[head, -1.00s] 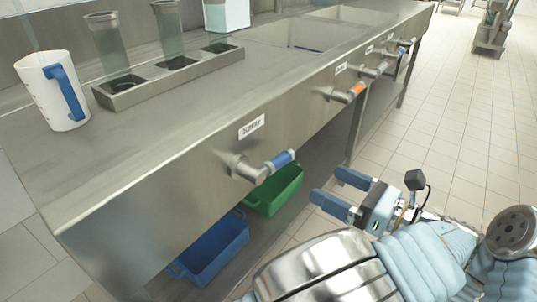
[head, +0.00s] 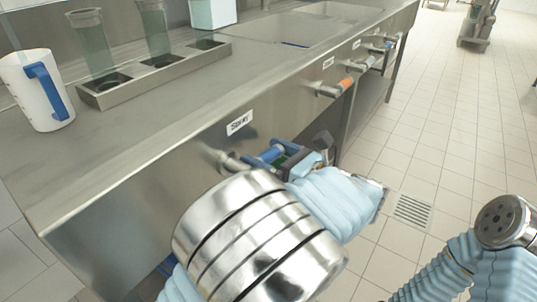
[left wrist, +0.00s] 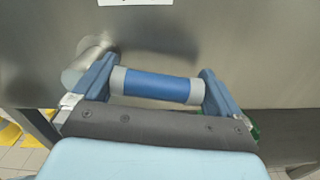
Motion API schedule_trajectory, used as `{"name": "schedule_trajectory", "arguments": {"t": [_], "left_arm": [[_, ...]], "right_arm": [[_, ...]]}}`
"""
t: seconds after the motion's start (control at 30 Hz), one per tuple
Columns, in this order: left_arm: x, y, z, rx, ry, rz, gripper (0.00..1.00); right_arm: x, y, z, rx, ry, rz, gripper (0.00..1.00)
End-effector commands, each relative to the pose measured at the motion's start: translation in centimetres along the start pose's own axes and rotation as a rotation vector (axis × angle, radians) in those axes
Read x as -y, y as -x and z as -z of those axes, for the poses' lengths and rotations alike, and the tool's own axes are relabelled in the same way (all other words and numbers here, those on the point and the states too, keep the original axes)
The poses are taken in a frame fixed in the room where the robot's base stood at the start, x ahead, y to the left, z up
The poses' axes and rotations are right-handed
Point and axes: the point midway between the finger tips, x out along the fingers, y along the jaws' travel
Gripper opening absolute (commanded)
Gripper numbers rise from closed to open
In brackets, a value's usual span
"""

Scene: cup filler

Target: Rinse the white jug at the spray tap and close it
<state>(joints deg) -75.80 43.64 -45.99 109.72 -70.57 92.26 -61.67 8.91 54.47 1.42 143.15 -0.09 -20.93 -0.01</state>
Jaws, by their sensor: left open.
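The white jug (head: 38,90) with a blue handle stands upright at the left end of the steel counter. The spray tap (head: 232,162) sticks out of the counter's front panel below its "Spray" label (head: 239,122). Its blue handle (left wrist: 157,86) with grey ends lies crosswise between the fingers of my left gripper (left wrist: 160,90). The fingers are open, one near each end of the handle; I cannot tell whether they touch it. In the head view my left gripper (head: 272,156) is at the tap, partly hidden by my own arm. My right gripper is out of view.
A steel rack (head: 158,72) with tall glass tubes stands on the counter beside the jug. A white container (head: 213,12) and a sink (head: 300,28) lie farther back. More taps line the front panel, one with an orange handle (head: 345,83).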

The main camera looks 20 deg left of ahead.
Motion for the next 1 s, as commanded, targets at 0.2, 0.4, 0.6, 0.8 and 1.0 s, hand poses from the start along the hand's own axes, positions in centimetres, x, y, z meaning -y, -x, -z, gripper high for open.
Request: {"name": "schedule_trajectory", "arguments": {"t": [0.2, 0.4, 0.6, 0.8, 1.0], "left_arm": [[0.0, 0.0, 0.0, 0.0, 0.0, 0.0, 0.8], [0.0, 0.1, 0.0, 0.0, 0.0, 0.0, 0.49], [-0.1, 0.1, -0.4, 0.0, 0.014, 0.0, 0.35], [-0.3, 0.1, -1.7, -0.002, 0.144, 0.0, 0.35], [-0.2, 0.1, -1.6, 0.0, 0.207, 0.0, 0.35]], "right_arm": [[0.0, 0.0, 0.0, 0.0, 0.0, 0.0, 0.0], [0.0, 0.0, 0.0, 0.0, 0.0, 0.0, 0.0], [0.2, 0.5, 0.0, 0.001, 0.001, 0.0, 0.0], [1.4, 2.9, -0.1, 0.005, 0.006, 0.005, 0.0], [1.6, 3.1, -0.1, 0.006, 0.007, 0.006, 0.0]]}}
